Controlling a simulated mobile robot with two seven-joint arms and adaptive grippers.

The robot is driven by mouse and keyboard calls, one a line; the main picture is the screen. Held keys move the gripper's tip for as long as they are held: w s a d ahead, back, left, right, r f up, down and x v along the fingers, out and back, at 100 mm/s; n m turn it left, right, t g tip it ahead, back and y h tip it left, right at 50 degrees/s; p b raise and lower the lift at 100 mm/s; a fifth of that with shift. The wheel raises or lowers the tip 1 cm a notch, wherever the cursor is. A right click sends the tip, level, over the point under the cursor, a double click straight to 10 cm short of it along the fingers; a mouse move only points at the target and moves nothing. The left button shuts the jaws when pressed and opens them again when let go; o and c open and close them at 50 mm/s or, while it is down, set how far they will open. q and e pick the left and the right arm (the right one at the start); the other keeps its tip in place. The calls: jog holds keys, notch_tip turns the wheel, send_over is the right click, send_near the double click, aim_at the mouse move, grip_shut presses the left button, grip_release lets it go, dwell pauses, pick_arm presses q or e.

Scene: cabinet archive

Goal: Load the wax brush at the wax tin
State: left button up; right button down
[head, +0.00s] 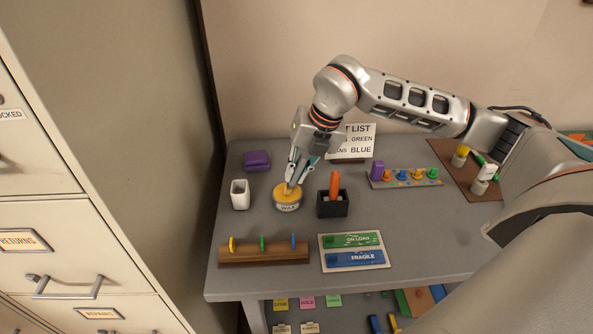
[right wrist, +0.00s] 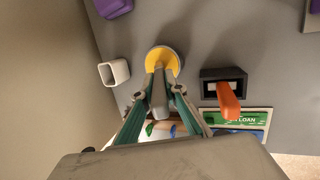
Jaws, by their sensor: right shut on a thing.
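The wax tin (head: 287,207) is a low round tin with a yellow top and a white label, standing on the grey table; its yellow top (right wrist: 163,52) also shows in the right wrist view. My right gripper (head: 292,182) is directly above the tin, pointing down. It is shut on a slim grey handle (right wrist: 158,92), seemingly the wax brush, whose lower end reaches the yellow wax. The brush tip is hidden, so I cannot tell how deep it touches. My left gripper is not in view.
A white cup (head: 239,196) stands left of the tin. A black holder (head: 333,209) with an orange-handled tool (head: 334,184) stands close right. In front are a wooden rack (head: 264,256) and a label card (head: 353,268). A purple block (head: 257,160) lies behind. Cabinets (head: 75,220) stand left.

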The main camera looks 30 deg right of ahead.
jog(key=shift+r+p, duration=2.1)
jog(key=shift+r, duration=1.35)
